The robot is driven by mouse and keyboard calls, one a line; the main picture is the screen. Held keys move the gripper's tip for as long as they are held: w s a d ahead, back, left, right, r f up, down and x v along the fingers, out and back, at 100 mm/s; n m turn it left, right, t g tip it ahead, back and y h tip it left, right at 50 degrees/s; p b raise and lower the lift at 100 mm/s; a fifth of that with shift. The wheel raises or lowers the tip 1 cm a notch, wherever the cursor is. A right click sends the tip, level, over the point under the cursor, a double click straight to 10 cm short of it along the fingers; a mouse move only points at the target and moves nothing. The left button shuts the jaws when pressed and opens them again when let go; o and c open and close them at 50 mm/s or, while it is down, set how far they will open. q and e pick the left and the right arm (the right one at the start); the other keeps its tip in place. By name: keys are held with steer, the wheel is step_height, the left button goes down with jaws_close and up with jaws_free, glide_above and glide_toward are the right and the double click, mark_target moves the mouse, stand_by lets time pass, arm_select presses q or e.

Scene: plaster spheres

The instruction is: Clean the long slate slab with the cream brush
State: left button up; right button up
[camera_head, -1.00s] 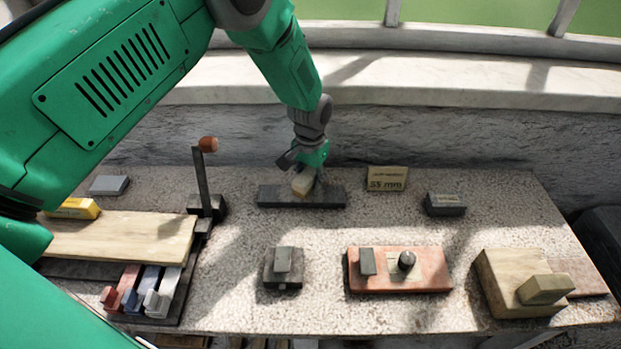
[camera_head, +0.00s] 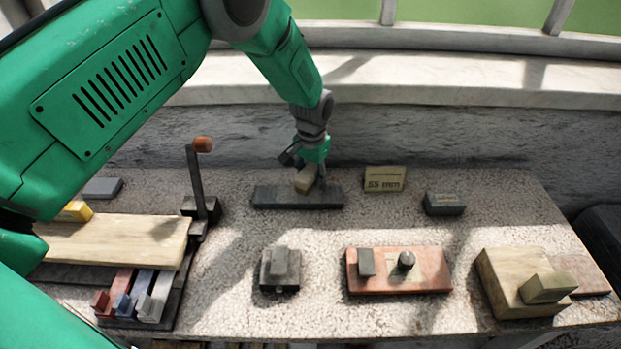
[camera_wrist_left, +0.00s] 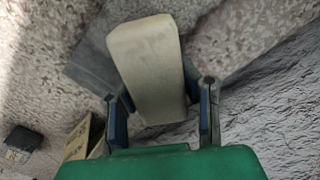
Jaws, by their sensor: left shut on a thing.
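The long slate slab (camera_head: 270,198) lies flat near the back of the speckled table; its dark edge also shows in the left wrist view (camera_wrist_left: 90,62). My left gripper (camera_head: 312,178) is over the slab, right of its middle. It is shut on the cream brush (camera_head: 305,183). In the left wrist view the brush (camera_wrist_left: 148,70) sits between the two blue-grey fingers of the gripper (camera_wrist_left: 160,115). In the head view the brush is at or just above the slab's top; I cannot tell if it touches. My right gripper does not show.
A "55 mm" card (camera_head: 384,179) and a dark grey block (camera_head: 444,204) stand right of the slab. A wooden board (camera_head: 115,238), a small dark stand (camera_head: 280,270), a red plate (camera_head: 400,285) and a wooden block (camera_head: 500,275) are nearer.

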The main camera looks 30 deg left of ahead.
mark_target(302, 187)
arm_select(q)
steer(key=shift+s, duration=0.1)
steer(key=shift+s+a+r+p, duration=0.1)
steer(key=shift+s+r+p, duration=0.1)
steer(key=shift+s+p, duration=0.65)
steer(key=shift+s+a+f+p, duration=0.1)
steer(key=shift+s+a+p, duration=0.05)
steer(key=shift+s+p, duration=0.85)
steer(key=shift+s+f, duration=0.1)
steer(key=shift+s, duration=0.15)
steer(key=shift+b, duration=0.3)
